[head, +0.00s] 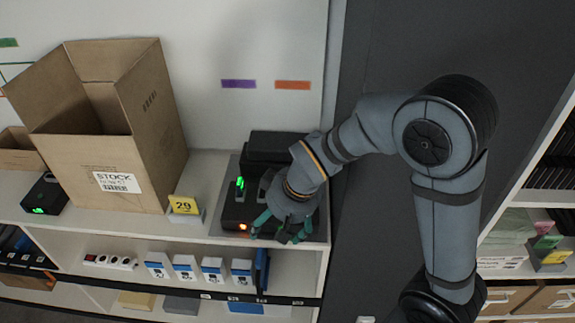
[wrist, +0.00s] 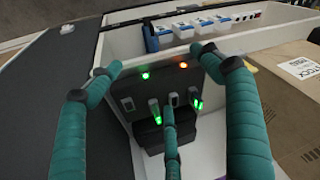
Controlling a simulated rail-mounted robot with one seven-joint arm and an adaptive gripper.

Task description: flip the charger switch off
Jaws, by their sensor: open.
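The charger (head: 231,211) is a dark box on the white shelf, with green lights on top and an orange-red light (head: 243,227) on its front. In the wrist view the charger (wrist: 129,101) lies between and beyond my fingers, with a green light (wrist: 145,75) and the orange-red light (wrist: 183,65) near its far edge. Battery-like blocks with green lights sit on it. I cannot tell which part is the switch. My gripper (head: 281,236) is open and empty, its teal fingers spread over the charger's front right. The hand hides the charger's right part.
A tall open carton (head: 105,150) stands left of the charger. A yellow "29" tag (head: 184,205) stands between them. A black case (head: 268,149) sits behind the charger. A dark upright panel (head: 372,240) is close on the right.

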